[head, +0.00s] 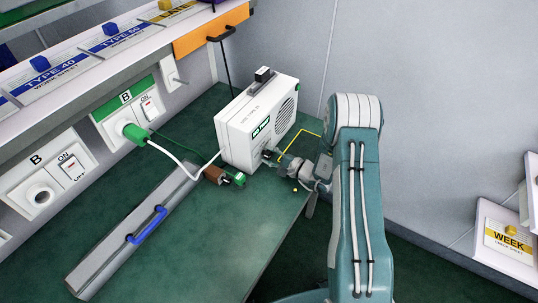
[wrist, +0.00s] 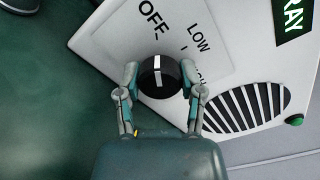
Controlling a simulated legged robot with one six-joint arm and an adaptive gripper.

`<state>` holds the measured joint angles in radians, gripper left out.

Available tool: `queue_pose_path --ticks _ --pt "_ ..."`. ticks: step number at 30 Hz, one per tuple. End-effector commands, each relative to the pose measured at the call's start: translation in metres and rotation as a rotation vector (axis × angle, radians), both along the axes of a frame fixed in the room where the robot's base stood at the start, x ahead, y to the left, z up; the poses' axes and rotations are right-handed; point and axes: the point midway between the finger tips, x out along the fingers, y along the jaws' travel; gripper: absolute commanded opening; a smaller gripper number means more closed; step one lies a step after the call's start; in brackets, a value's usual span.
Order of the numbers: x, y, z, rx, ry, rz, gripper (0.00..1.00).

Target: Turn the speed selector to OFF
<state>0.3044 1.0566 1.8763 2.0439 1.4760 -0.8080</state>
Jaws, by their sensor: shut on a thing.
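The speed selector (wrist: 160,77) is a round black knob with a white pointer line on a pale panel. In the wrist view the words OFF, LOW and a partly hidden third label are printed beyond it. The selector is on the white machine (head: 259,122), which stands on the green bench. In the head view my gripper (head: 275,158) is at the machine's lower front and hides the knob.
A grey bar with a blue handle (head: 147,225) lies nearer. Wall sockets (head: 130,110) line the left. The bench's right edge is close to my arm.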

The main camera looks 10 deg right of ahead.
Motion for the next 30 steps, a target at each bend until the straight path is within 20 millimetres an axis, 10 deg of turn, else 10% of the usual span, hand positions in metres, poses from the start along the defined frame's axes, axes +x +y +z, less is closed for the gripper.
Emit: queue_pose_path --ticks 11,12,14,30 --pt "-0.001 0.001 -0.002 -0.006 0.001 0.002 0.02" --pt "-0.001 0.001 -0.002 -0.006 0.001 0.002 0.59" --pt "-0.001 0.001 -0.002 -0.006 0.000 0.003 0.85" --pt "-0.008 -0.009 0.000 -0.003 -0.002 -0.003 0.85"
